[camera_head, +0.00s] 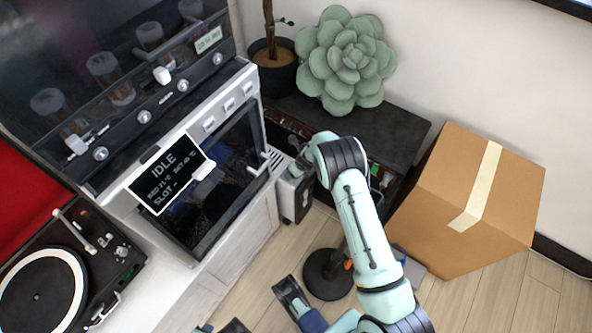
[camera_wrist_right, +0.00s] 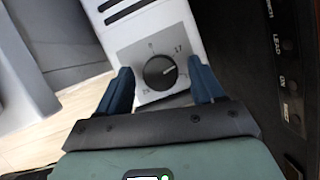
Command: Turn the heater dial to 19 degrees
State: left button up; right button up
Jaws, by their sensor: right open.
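The heater (camera_head: 291,198) is a pale upright box with slots, standing on the floor beside the white oven cabinet. In the right wrist view its white face (camera_wrist_right: 132,32) carries a grey panel with a round black dial (camera_wrist_right: 160,72). The dial's light pointer mark points to the right and slightly up; a number like 17 is printed at upper right, and other small numbers are hard to read. My right gripper (camera_wrist_right: 163,86) is open, with one blue finger on each side of the dial. I cannot tell whether they touch it.
A dark low cabinet (camera_head: 372,122) with a succulent (camera_head: 346,60) on it stands close behind my right arm. A cardboard box (camera_head: 430,205) is to the right. A round black stand base (camera_head: 327,275) is on the wooden floor. The oven display (camera_head: 170,172) reads IDLE.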

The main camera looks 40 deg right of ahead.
jog(key=c, duration=1)
jog(key=shift+a+r+m+p, duration=0.1)
jog(key=shift+m+p, duration=0.3)
jog(key=shift+m, duration=0.2)
jog(key=m+h+p, duration=0.1)
jog(key=m, duration=0.1)
jog(key=m+h+p, duration=0.1)
jog(key=m, duration=0.1)
jog(key=shift+a+g, duration=0.15)
jog(key=shift+g, duration=0.15)
pick_arm(q)
jog(key=s+d+r+g, duration=0.1)
jog(key=s+d+r, duration=0.1)
jog(key=s+r, duration=0.2)
jog(key=shift+d+r+h+p, duration=0.15)
jog(key=shift+d+h+p, duration=0.2)
jog(key=shift+h+p, duration=0.05)
pick_arm(e)
jog(key=shift+m+h, duration=0.4)
jog(key=shift+m, duration=0.8)
jog(key=o, duration=1)
